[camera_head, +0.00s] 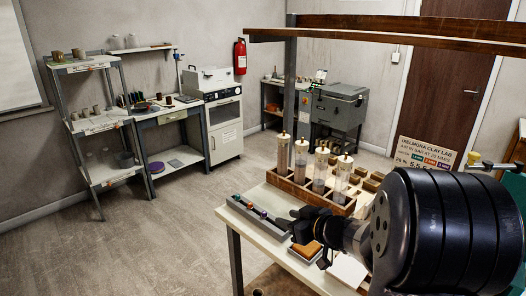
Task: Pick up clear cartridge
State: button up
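Several upright tube cartridges with pale caps stand in a wooden rack (290,186) on the table. The leftmost cartridge (283,152) looks beige. The others, including the second (300,160), third (320,172) and rightmost (342,179), look translucent with greyish lower parts. I cannot tell which one is the clear cartridge. My gripper (299,222) is black and reaches in from the right, in front of the rack and over the table's near side. It appears apart from the cartridges. Its fingers are dark and small, so their opening is unclear, and nothing is visibly held.
A grey tray (258,220) with small coloured pieces lies left of my gripper. An orange-brown block (306,250) sits below it. Small brown blocks (372,182) lie right of the rack. A metal post (290,85) and wooden beam (390,30) frame the table. Floor at left is open.

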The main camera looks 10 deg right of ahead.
aim_at(283, 149)
jog(key=i+j, duration=0.6)
jog(key=i, duration=0.15)
jog(key=i+j, duration=0.6)
jog(key=i, duration=0.15)
jog(key=i+j+z, duration=0.6)
jog(key=j+z, duration=0.15)
jog(key=z, duration=1.15)
